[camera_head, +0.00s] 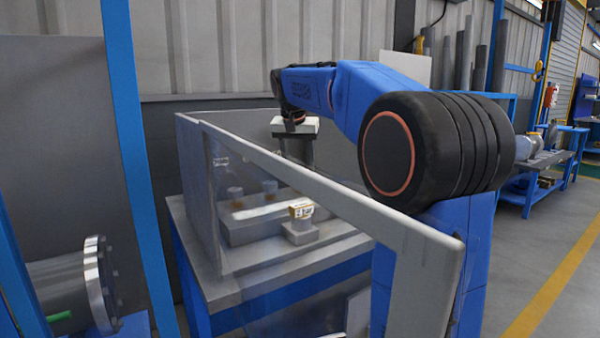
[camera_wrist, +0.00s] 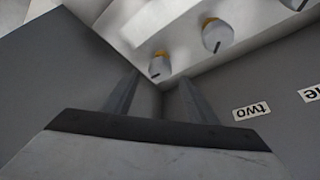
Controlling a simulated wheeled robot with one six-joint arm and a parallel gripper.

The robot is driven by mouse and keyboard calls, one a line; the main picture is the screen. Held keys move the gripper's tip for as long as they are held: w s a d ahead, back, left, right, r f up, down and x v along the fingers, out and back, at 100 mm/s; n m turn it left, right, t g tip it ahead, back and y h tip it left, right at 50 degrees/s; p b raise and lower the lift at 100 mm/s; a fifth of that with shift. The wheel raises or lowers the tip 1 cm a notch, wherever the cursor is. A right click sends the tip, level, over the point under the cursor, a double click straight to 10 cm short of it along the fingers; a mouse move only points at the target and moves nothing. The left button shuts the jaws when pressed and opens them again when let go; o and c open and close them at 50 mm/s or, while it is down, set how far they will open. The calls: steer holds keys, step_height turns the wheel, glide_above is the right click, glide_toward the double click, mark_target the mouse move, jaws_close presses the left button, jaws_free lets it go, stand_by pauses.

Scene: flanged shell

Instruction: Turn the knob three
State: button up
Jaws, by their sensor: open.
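In the wrist view three pale round knobs with orange tops and dark pointer lines stand in a row: the leftmost knob (camera_wrist: 160,66), the middle knob (camera_wrist: 217,36) and a partly cut-off knob (camera_wrist: 294,3). In the head view my gripper (camera_head: 297,150) points down inside the booth; two knobs (camera_head: 235,192) (camera_head: 270,186) show behind the glass.
A grey-framed clear panel (camera_head: 330,195) stands in front of the booth, beside my arm. A small labelled block (camera_head: 301,210) sits on a pedestal on the booth's table (camera_head: 225,292). A flanged grey shell (camera_head: 75,285) is at the lower left.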

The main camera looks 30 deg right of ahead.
steer(key=v, duration=1.3)
steer(key=shift+w, duration=0.1)
steer(key=s+a+f+n+y, duration=0.1)
steer(key=s+a+f+n, duration=0.2)
steer(key=s+f, duration=0.8)
steer(key=s+a+f+n+t+y, duration=0.1)
steer(key=s+a+f+n, duration=0.2)
steer(key=s+f, duration=0.9)
steer(key=s+a+f+n+y, duration=0.1)
steer(key=s+a+f+n, duration=0.1)
steer(key=s+a+f, duration=0.5)
steer(key=s+f, duration=0.4)
steer(key=f, duration=0.3)
steer(key=shift+s+a+f+n, duration=0.25)
steer(key=shift+s+n, duration=0.1)
steer(key=shift+n, duration=0.05)
